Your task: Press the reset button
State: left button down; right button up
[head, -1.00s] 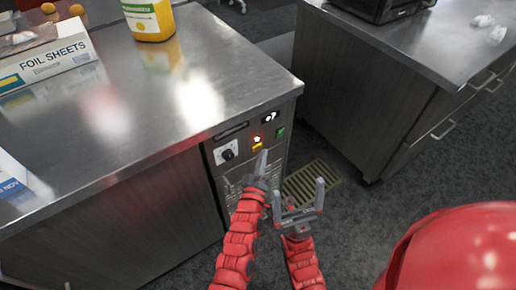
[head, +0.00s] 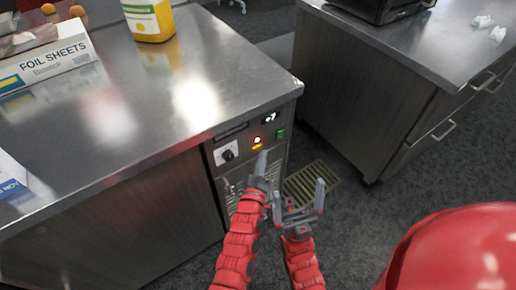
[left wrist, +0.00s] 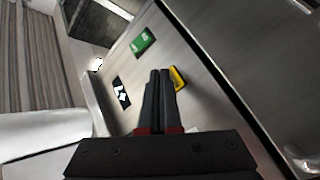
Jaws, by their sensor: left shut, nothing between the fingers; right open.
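A round button with a red-orange glow (head: 257,140) sits on the control panel at the front end of the steel counter. A small yellow label (head: 257,147) lies just below it. My left gripper (head: 262,156) is shut and empty, its tips just below the label in the head view; contact cannot be told. In the left wrist view the shut fingers (left wrist: 160,74) point at the panel beside the yellow label (left wrist: 177,78); the glowing button is not visible there. My right gripper (head: 298,198) is open and empty, lower and to the right.
The panel also has a dark knob on a white plate (head: 226,153), a green switch (head: 280,134) and a black sticker (head: 270,118). A second cabinet (head: 375,100) stands to the right across a gap. A floor grate (head: 305,184) lies beside the counter.

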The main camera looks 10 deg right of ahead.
dwell(0.8)
pick_arm(q)
jog(key=shift+w+a+b, duration=0.15)
jog(key=shift+w+b, duration=0.25)
jog(key=shift+w+a+b, duration=0.15)
jog(key=shift+w+b, duration=0.2)
jog(key=shift+w, duration=0.05)
dwell(0.6)
jog(key=shift+s, duration=0.1)
jog(key=shift+s+d, duration=0.3)
jog(key=shift+s, duration=0.4)
jog(key=shift+p, duration=0.3)
jog(key=s, duration=0.1)
jog(key=s+d+p, duration=0.1)
jog(key=s, duration=0.2)
jog(key=shift+s+d+p, duration=0.35)
jog(key=shift+s, duration=0.05)
dwell(0.5)
